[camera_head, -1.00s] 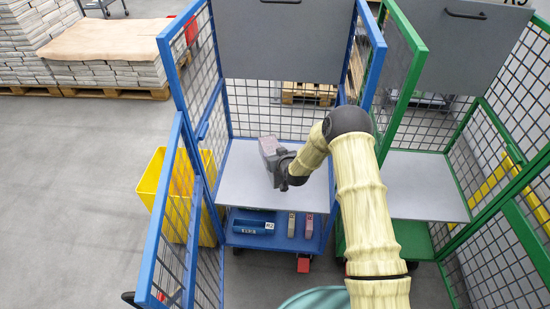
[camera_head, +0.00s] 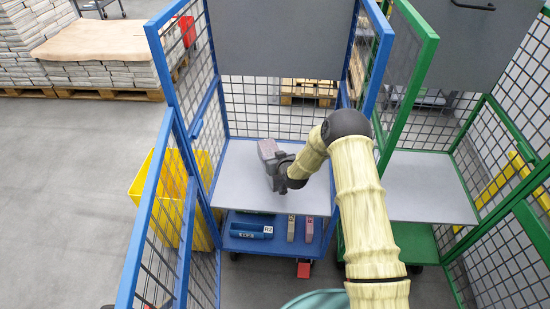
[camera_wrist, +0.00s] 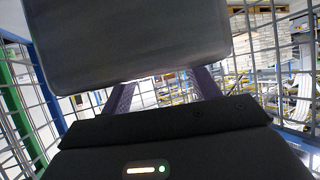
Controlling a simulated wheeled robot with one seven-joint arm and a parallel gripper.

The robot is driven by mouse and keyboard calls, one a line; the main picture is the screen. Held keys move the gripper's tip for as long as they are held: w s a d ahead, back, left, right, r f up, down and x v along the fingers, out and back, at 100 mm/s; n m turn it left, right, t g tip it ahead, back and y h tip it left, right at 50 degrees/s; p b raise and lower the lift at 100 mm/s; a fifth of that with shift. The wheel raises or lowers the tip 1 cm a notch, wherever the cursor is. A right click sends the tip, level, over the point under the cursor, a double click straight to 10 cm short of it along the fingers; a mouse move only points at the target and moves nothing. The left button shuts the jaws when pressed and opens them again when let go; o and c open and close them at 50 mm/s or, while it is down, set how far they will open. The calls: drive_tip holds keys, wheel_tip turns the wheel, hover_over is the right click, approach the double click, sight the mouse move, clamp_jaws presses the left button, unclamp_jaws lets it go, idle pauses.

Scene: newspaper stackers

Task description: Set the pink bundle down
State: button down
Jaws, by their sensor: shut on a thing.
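The pink bundle (camera_head: 268,148), a small block with a dull pinkish-grey face, is at the end of my arm in the head view. My gripper (camera_head: 275,161) is shut on it, over the grey shelf (camera_head: 240,185) of the blue cart. I cannot tell whether the bundle touches the shelf. In the wrist view, the bundle (camera_wrist: 125,42) is a large grey block filling the upper middle, with my gripper's fingers (camera_wrist: 162,92) reaching to its lower edge. My wrist hides part of the shelf.
The blue cart's mesh sides (camera_head: 168,190) stand left and behind. On its lower deck are a blue tray (camera_head: 250,231), a beige block (camera_head: 291,228) and a pink block (camera_head: 309,230). A green cart (camera_head: 424,185) stands right, a yellow bin (camera_head: 145,190) left. The shelf around the bundle is bare.

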drive_tip(key=shift+w+f+b, duration=0.1)
drive_tip(key=shift+f+b, duration=1.5)
drive_tip(key=shift+f, duration=1.35)
drive_tip(key=shift+f+b, duration=0.35)
drive_tip(key=shift+f, duration=0.1)
drive_tip(key=shift+c, duration=1.6)
unclamp_jaws()
drive_tip(key=shift+o, duration=0.2)
drive_tip(key=shift+s+f, duration=0.2)
drive_tip(key=shift+f, duration=0.05)
drive_tip(key=v, duration=1.7)
drive_tip(key=shift+r, duration=0.35)
